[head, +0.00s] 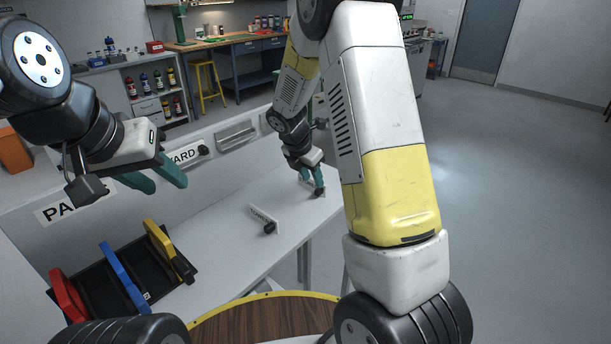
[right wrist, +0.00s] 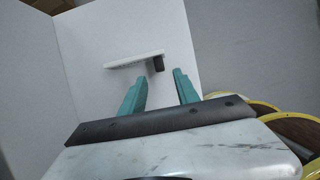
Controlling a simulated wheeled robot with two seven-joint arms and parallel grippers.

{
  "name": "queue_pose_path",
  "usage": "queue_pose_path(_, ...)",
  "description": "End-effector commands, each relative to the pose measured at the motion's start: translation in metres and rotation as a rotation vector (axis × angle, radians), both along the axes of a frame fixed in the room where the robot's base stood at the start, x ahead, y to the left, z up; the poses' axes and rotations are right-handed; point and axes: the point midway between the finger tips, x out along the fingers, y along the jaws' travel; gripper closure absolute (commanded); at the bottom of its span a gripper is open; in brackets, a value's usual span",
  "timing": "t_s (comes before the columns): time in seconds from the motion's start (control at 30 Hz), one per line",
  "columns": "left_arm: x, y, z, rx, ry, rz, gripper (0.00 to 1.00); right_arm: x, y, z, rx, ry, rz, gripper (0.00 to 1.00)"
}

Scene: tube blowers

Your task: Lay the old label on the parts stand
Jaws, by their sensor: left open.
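A small white label plate with a dark knob (head: 319,192) is on the white stand top (head: 215,262), at its far right end. In the right wrist view the label (right wrist: 135,61) is just beyond my fingertips, with its knob between them in the picture. My right gripper (head: 315,181) is open there; its fingers (right wrist: 161,77) look apart and empty. A second label plate (head: 262,215) with small lettering and a black knob is nearer on the same top. My left gripper (head: 170,172) is open and empty, raised over the left side. I cannot tell which label is the old one.
A dark tray (head: 108,295) with red, blue and yellow handled pieces is at the near left of the white top. A panel behind carries partly hidden signs (head: 185,155). A round wooden surface (head: 250,322) is in front. The top between the tray and the nearer label is clear.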

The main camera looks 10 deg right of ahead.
Motion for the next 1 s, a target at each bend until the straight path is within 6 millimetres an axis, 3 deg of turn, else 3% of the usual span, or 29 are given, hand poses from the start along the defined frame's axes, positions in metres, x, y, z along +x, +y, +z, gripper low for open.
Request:
queue_pose_path(0.1, 0.0, 0.0, 0.0, 0.0, 0.0, 0.0, 0.59, -0.005, 0.008, 0.023, 0.001, -0.004, 0.002, 0.63)
queue_pose_path(0.37, 0.0, 0.0, 0.0, 0.0, 0.0, 0.0, 0.59, -0.012, 0.016, 0.05, 0.004, -0.004, -0.005, 0.63)
queue_pose_path(0.53, 0.0, 0.0, 0.0, 0.0, 0.0, 0.0, 0.59, -0.028, 0.012, 0.074, 0.079, -0.054, -0.144, 0.63)
queue_pose_path(0.8, 0.0, 0.0, 0.0, 0.0, 0.0, 0.0, 0.59, -0.093, 0.001, 0.142, 0.365, -0.207, -0.667, 0.63)
queue_pose_path(1.0, 0.0, 0.0, 0.0, 0.0, 0.0, 0.0, 0.59, -0.148, 0.0, 0.181, 0.587, -0.284, -1.063, 0.63)
